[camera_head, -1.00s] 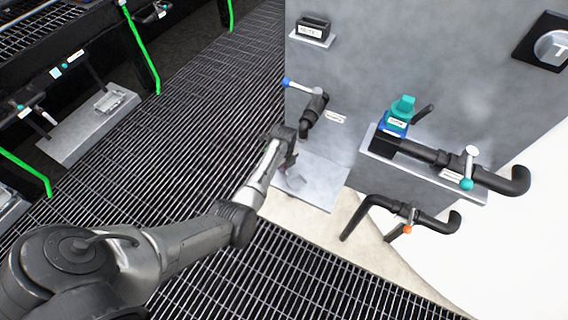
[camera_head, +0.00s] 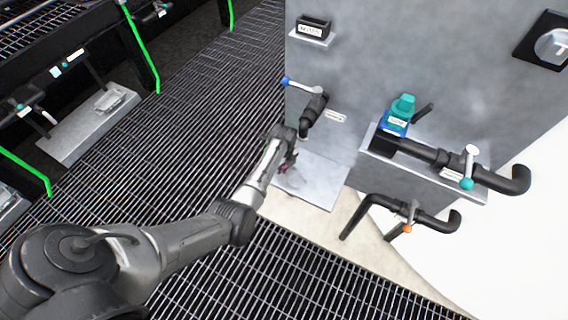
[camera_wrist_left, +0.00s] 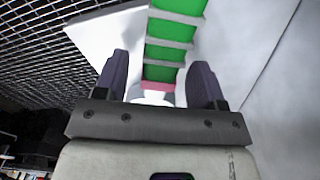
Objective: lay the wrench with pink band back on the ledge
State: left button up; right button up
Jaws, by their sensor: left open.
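The ledge (camera_head: 318,185) is a flat grey plate low on the front of the grey cabinet. My left gripper (camera_head: 284,165) is over its left end, partly hidden by my own arm. In the left wrist view my left gripper (camera_wrist_left: 160,78) is open, with its two dark fingers apart. A green bar with pale cross stripes and a pink band, which looks like the wrench (camera_wrist_left: 166,50), runs up between and beyond the fingers. Its pink band (camera_wrist_left: 160,86) lies between the fingers. Gaps show beside the bar. I cannot tell whether it rests fully on the ledge.
Above the ledge, a black pipe stub with a blue-ended valve handle (camera_head: 300,86) sticks out of the cabinet. To the right are a teal and blue device (camera_head: 397,118) and a black pipe with a valve (camera_head: 465,165). Grating floor (camera_head: 200,130) lies to the left.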

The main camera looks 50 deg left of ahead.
pick_arm(q)
notch_tip(320, 180, up, 14)
jog(key=p, duration=0.6)
jog(key=shift+f, duration=0.25)
